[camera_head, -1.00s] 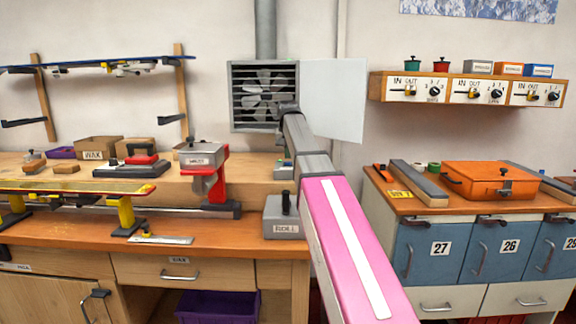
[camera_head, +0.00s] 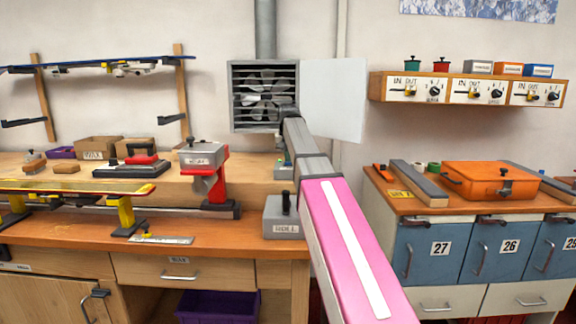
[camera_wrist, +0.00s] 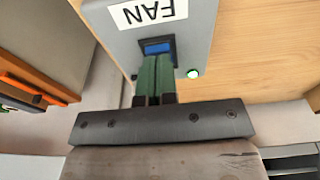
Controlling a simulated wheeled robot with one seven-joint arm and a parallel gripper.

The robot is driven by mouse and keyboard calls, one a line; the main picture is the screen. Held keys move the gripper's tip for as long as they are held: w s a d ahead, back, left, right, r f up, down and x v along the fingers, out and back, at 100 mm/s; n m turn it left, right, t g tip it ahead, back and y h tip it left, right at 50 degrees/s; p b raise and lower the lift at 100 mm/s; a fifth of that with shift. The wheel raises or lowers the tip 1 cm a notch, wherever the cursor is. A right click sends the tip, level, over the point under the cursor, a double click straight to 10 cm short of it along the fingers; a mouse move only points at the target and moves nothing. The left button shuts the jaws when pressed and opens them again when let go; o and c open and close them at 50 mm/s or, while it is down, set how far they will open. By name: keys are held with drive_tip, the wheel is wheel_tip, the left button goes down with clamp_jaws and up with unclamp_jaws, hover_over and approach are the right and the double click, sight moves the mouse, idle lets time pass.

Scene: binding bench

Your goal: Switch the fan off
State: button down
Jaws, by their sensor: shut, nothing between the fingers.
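The fan (camera_head: 262,93) is in a grey wall box with dark slats, below a duct in the head view. In the wrist view a grey switch box (camera_wrist: 193,42) carries a FAN label and a blue rocker switch (camera_wrist: 157,47) in a dark frame. A small bright lamp (camera_wrist: 193,73) sits beside the switch. My gripper (camera_wrist: 154,58) is shut and empty, its green fingertips at the edge of the rocker; whether they touch it I cannot tell. In the head view my arm hides most of the switch box and the gripper.
A pale open panel (camera_head: 333,100) stands right of the fan. An orange case (camera_head: 490,181) lies on the right cabinet.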

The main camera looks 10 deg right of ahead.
drive_tip(key=shift+f, duration=0.35)
drive_tip(key=shift+r, duration=3.55)
